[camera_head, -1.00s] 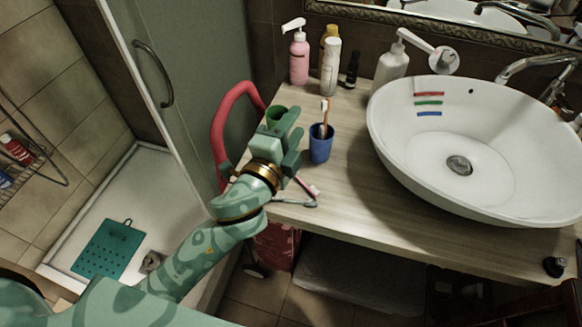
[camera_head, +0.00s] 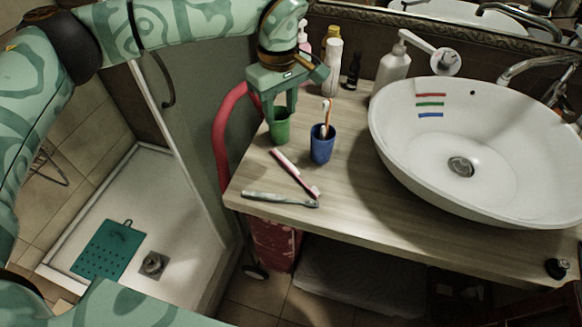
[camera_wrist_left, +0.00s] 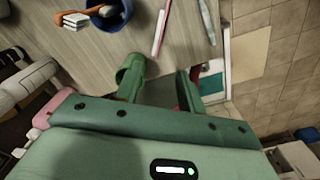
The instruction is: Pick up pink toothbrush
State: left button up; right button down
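The pink toothbrush (camera_head: 294,172) lies diagonally on the wooden counter, clear of my gripper, with its head end toward the front edge. It also shows in the left wrist view (camera_wrist_left: 160,30), beyond the fingertips. A pale blue-green toothbrush (camera_head: 280,199) lies in front of it, close to its lower end. My left gripper (camera_head: 279,108) points down above the green cup (camera_head: 279,130), behind the pink toothbrush. In the left wrist view the fingers (camera_wrist_left: 158,82) stand apart with no toothbrush between them. My right gripper is out of view.
A blue cup (camera_head: 322,148) holding an orange toothbrush (camera_head: 326,116) stands right of the pink toothbrush. The white basin (camera_head: 400,150) fills the right side. Bottles (camera_head: 331,62) stand at the back. A red curved tube (camera_head: 220,130) is at the counter's left edge.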

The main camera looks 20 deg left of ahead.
pick_arm(q)
jog(key=b, duration=0.2)
send_over(282, 157)
jog(key=f, duration=1)
jog(key=shift+s+d, duration=0.25)
jog(key=shift+s, duration=0.15)
jog(key=f, duration=0.1)
jog(key=f+b, duration=0.1)
jog(key=f, duration=0.3)
jog(key=shift+w+a+f, duration=0.25)
jog(key=shift+w, duration=0.15)
jog(key=shift+r, duration=0.15)
jog(key=shift+c, duration=0.3)
grip_shut()
